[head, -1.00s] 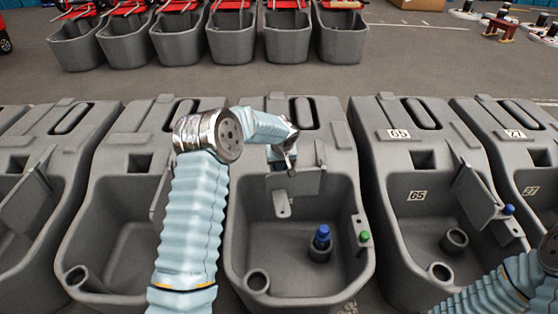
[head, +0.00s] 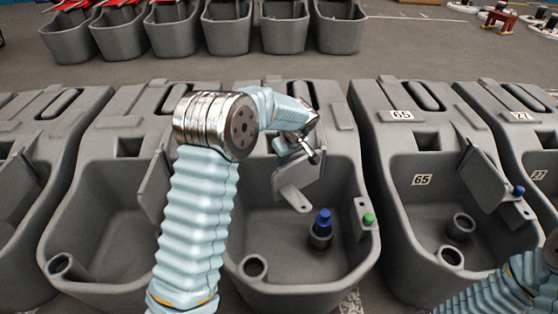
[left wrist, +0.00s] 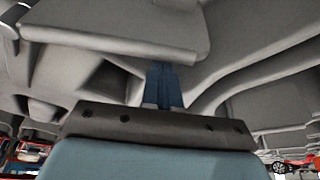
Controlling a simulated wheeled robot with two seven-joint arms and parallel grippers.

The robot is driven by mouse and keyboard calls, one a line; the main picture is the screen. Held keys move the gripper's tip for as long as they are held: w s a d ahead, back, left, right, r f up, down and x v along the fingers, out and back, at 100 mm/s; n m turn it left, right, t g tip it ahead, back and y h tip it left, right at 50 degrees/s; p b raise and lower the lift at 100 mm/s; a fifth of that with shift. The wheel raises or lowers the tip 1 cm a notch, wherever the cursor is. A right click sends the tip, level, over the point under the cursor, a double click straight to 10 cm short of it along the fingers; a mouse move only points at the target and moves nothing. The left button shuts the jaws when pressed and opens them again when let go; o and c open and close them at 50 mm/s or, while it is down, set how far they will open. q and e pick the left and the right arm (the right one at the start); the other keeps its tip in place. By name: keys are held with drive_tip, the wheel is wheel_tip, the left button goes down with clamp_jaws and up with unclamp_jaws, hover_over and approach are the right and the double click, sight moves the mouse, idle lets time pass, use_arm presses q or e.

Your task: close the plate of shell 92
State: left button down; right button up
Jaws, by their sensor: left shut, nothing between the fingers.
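The middle grey shell (head: 238,210) stands in front of me; its number does not show, so I cannot confirm it is 92. Its grey plate (head: 298,178) stands raised at the back of the basin, with a tab (head: 294,199) hanging from its lower edge. My left gripper (head: 314,156) is shut and empty, at the plate's upper edge; I cannot tell whether it touches. In the left wrist view the blue fingers (left wrist: 163,88) are together just beside the plate (left wrist: 120,38). My right gripper is out of frame.
A blue-capped post (head: 322,222) stands in the basin, and a green knob (head: 368,219) sits on its right rim. Shell 65 (head: 385,190) is to the right, its plate (head: 490,178) raised. My right arm shows at the lower right.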

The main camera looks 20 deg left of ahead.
use_arm(q)
drive_tip(key=s+d+n+g+p, duration=0.2)
drive_tip(key=d+n+g, duration=0.1)
drive_tip(key=d+n, duration=0.8)
drive_tip(key=shift+d+n+g+p, duration=0.35)
drive_tip(key=shift+d+n+g, duration=0.05)
drive_tip(key=shift+d, duration=1.75)
drive_tip(key=shift+w+d, duration=0.1)
